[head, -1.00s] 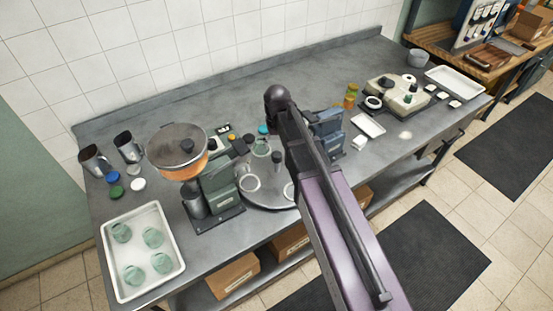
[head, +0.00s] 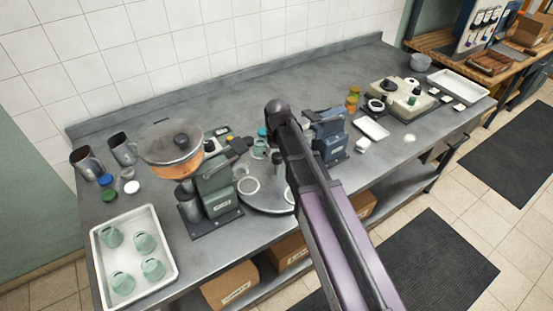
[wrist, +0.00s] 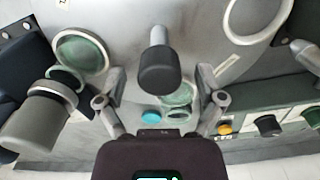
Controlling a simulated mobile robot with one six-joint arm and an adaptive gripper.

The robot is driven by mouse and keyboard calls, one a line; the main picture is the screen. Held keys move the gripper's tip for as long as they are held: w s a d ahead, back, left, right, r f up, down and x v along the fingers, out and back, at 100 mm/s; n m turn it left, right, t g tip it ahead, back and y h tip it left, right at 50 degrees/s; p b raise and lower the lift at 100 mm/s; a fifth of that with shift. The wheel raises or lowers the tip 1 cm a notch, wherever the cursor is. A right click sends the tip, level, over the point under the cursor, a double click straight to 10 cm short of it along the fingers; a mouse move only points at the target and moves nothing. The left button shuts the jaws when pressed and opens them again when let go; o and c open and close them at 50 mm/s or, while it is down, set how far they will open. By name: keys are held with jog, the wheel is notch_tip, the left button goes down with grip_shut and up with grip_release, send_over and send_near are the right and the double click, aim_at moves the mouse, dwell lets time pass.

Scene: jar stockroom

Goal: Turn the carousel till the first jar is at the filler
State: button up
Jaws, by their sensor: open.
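The carousel (head: 265,202) is a grey round plate on the bench, with pale rings on it. One empty ring (head: 248,185) sits near the filler. The filler (head: 212,180) is a green machine with an orange-filled bowl, left of the carousel. A dark-capped post (wrist: 157,68) stands up from the carousel; it also shows in the head view (head: 276,160). Green glass jars show in the wrist view, one at upper left (wrist: 80,50) and one behind the post (wrist: 178,98). My gripper (wrist: 160,100) is open, its fingers apart, near the post. My arm hides part of the carousel in the head view.
A blue machine (head: 328,135) stands right of the carousel. A white tray (head: 98,262) with several green jars is at front left. Metal cups and coloured lids sit behind it. The right bench holds a pale device (head: 400,97) and small trays.

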jog(key=shift+f, duration=0.1)
grip_shut()
dwell(0.3)
